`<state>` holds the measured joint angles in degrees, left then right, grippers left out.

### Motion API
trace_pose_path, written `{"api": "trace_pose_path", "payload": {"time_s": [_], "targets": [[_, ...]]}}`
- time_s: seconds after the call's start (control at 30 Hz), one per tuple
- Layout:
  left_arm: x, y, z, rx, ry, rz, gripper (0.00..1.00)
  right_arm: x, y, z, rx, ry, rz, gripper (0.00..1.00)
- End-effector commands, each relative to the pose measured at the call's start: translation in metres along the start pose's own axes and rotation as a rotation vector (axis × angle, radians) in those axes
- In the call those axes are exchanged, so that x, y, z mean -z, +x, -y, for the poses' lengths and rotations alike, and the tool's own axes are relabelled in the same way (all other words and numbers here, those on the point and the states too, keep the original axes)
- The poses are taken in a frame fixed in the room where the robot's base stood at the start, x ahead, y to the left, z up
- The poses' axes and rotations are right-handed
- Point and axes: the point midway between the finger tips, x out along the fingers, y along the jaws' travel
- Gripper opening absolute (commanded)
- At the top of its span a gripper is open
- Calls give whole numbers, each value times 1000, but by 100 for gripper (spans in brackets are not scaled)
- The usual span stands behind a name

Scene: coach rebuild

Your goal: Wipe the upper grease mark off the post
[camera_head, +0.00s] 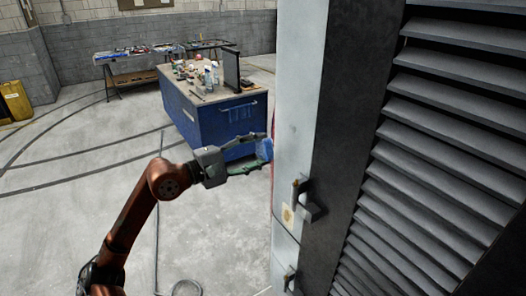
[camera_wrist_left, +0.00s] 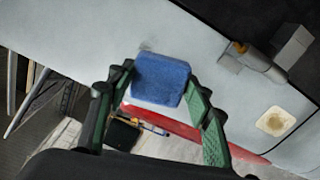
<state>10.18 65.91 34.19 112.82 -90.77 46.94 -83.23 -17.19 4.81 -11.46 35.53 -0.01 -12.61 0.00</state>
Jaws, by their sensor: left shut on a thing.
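My left gripper (camera_head: 262,149) is shut on a blue sponge-like block (camera_head: 265,149), close to the left edge of the pale grey post (camera_head: 302,80). In the left wrist view the green-padded fingers (camera_wrist_left: 160,84) hold the blue block (camera_wrist_left: 160,78) at its sides, in front of the post's pale face (camera_wrist_left: 205,50). A faint grey smudge (camera_wrist_left: 147,45) shows on that face just past the block's top edge. Whether the block touches the post is not clear. My right gripper is not in view.
A latch handle (camera_head: 302,195) sticks out of the post, with a cream square patch (camera_head: 287,215) beside it. A second handle (camera_head: 289,279) is lower. Dark louvres (camera_head: 440,125) fill the right. A blue workbench (camera_head: 200,112) stands behind; open floor lies left.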

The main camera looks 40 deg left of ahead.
Motion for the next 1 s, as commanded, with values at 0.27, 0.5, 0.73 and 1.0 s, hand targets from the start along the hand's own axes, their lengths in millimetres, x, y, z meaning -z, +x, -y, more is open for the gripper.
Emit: {"api": "trace_pose_path", "payload": {"time_s": [0.27,0.5,0.73,1.0], "targets": [[0,0,-1,0,1,0,28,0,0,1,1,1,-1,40],[0,1,-1,0,1,0,28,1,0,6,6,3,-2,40],[0,16,0,1,1,0,28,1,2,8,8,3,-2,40],[0,46,-2,-1,2,1,28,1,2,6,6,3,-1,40]]}}
